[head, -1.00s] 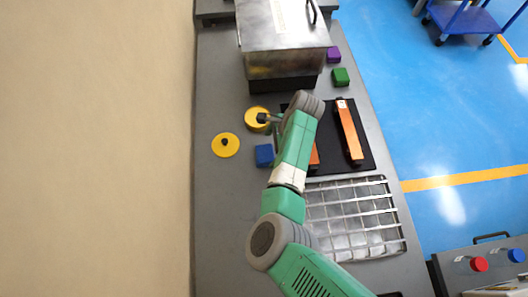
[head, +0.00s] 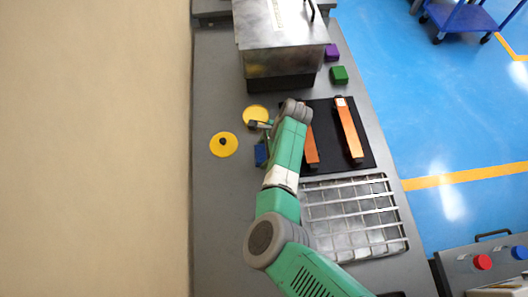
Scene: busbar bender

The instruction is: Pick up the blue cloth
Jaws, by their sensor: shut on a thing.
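The blue cloth (head: 260,156) is a small folded piece at the left of my forearm, over the grey bench. Only a narrow part of it shows beside my arm. My gripper (head: 265,143) points down at it and is shut on it. The fingers are small and partly hidden by my wrist. I cannot tell how far the cloth is above the bench.
Two yellow discs lie close by, one with a black knob (head: 223,145) and one (head: 255,114) behind my gripper. Orange bars (head: 349,130) lie on a black mat (head: 367,155). A wire grid (head: 355,216), green (head: 339,75) and purple (head: 331,51) pieces and a metal machine (head: 284,45) are around.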

